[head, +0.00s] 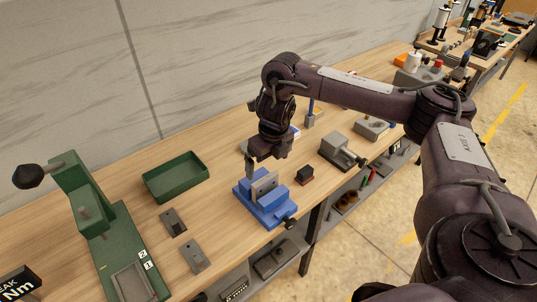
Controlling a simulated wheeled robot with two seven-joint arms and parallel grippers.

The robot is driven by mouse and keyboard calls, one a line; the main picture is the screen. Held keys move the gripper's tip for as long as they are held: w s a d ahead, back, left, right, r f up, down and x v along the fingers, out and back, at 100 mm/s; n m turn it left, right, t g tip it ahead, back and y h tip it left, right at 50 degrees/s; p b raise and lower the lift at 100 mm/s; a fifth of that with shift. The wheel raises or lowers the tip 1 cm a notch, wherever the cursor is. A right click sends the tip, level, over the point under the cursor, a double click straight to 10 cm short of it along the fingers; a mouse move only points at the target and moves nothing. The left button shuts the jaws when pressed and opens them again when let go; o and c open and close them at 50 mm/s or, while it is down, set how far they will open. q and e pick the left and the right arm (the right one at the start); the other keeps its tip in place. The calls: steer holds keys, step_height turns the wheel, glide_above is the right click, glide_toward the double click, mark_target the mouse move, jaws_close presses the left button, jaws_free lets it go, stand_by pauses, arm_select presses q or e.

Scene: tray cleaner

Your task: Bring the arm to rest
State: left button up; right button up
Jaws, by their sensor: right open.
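My right arm comes in from the right and reaches over the workbench (130,183). Its gripper (254,166) points down above the blue vise (266,212), near the grey block (264,185) between the vise jaws. The gripper is open. At this size I cannot tell whether a finger touches the block or the vise. My left gripper is not in view.
A green tray (176,192) lies left of the vise, with two small grey plates (193,256) in front of it. A green press (112,240) with a black knob stands at the left.

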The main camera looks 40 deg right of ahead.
steer(key=shift+s+r, duration=0.1)
steer(key=shift+r, duration=0.25)
stand_by(0.3)
